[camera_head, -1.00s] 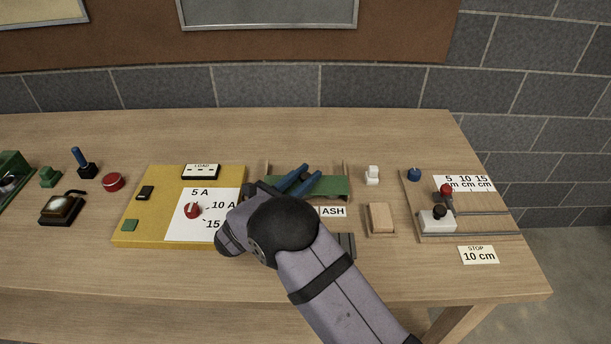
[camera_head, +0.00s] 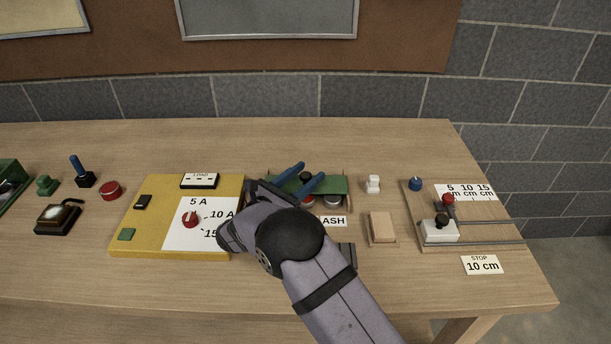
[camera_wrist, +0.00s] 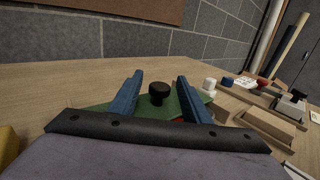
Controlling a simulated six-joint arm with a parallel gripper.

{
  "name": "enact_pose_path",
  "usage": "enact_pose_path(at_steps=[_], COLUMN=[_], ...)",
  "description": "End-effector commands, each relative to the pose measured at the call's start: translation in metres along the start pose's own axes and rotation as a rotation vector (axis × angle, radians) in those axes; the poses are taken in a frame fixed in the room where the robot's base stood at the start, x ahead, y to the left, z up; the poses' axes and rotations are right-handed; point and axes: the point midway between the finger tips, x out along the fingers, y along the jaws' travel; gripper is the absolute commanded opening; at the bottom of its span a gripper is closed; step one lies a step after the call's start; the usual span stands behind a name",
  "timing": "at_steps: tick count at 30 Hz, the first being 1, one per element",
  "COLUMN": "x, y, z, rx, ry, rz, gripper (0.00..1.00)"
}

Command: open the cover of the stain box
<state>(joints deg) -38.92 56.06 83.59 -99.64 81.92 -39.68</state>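The stain box has a green cover (camera_head: 335,184) with a black knob (camera_head: 306,176), just right of the yellow panel. Round lids, at least one of them red, show in front of the cover's edge, so part of the box's inside is uncovered. My gripper (camera_head: 303,174) reaches over the box from the front, its two blue fingers apart. In the wrist view the knob (camera_wrist: 160,93) stands between the open fingers (camera_wrist: 158,90), with a small gap visible on the left; contact is unclear. My wrist hides the box's left front.
The yellow panel (camera_head: 175,243) with its red dial (camera_head: 190,219) is close on the left. An ASH label (camera_head: 332,221), a wooden block (camera_head: 382,228), a white switch (camera_head: 373,184) and a rail board (camera_head: 410,207) lie to the right. Bare table is behind the box.

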Motion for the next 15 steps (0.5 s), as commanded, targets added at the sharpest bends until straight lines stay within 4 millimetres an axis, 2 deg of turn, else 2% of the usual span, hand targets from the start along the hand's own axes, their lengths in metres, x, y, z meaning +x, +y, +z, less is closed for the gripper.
enact_pose_path(at_steps=[8, 15], x=[-0.009, -0.04], y=[0.001, 0.001], z=[-0.001, -0.002], rx=[0.0, 0.0], ry=[0.0, 0.001], rz=[0.002, 0.003], gripper=[0.43, 0.43])
